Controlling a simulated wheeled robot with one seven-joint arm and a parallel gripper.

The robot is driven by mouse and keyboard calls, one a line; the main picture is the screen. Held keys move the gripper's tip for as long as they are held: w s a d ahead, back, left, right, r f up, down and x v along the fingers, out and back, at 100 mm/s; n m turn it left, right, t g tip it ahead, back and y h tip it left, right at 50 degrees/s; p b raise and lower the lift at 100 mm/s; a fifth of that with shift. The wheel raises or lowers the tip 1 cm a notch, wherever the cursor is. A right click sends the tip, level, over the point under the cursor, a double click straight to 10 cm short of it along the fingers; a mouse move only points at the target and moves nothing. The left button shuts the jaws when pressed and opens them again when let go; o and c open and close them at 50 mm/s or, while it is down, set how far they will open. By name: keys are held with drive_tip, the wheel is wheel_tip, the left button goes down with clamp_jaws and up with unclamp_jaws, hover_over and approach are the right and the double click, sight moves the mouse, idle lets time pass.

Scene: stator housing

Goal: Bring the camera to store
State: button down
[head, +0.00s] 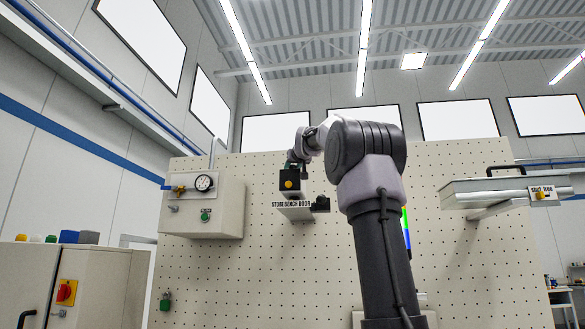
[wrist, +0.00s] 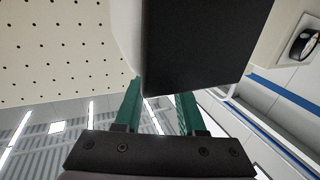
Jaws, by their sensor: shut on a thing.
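In the head view my gripper (head: 302,162) is at the end of the arm, in front of the pegboard. It is shut on a dark box-shaped thing with a yellow round spot (head: 289,183), which looks like the camera. In the wrist view the green fingers (wrist: 160,97) reach to this large black block (wrist: 205,45), which hides their tips. A small black item (head: 322,204) is at the shelf's right end.
The pegboard (head: 270,265) stands close behind. A box with a gauge (head: 204,183) is mounted left of the shelf. A second shelf or tray with a handle and label (head: 500,190) is at the right. A control cabinet with a red knob (head: 66,291) stands at the lower left.

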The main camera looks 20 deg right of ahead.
drive_tip(key=shift+s+d+y, duration=0.1)
drive_tip(key=shift+d+y, duration=0.1)
drive_tip(key=shift+y, duration=0.1)
drive_tip(key=shift+s+d+n+y, duration=0.1)
drive_tip(key=shift+d+n+y, duration=0.05)
drive_tip(key=shift+n+y, duration=0.55)
drive_tip(key=shift+s+d+n+y, duration=0.15)
drive_tip(key=shift+n+y, duration=0.35)
drive_tip(key=shift+y, duration=0.4)
drive_tip(key=shift+d+n+y, duration=0.25)
drive_tip(key=shift+n+y, duration=0.5)
drive_tip(key=shift+y, duration=0.4)
drive_tip(key=shift+d+n+y, duration=0.25)
drive_tip(key=shift+n+y, duration=0.5)
drive_tip(key=shift+y, duration=0.7)
drive_tip(key=c, duration=0.5)
unclamp_jaws()
drive_tip(key=shift+s, duration=0.1)
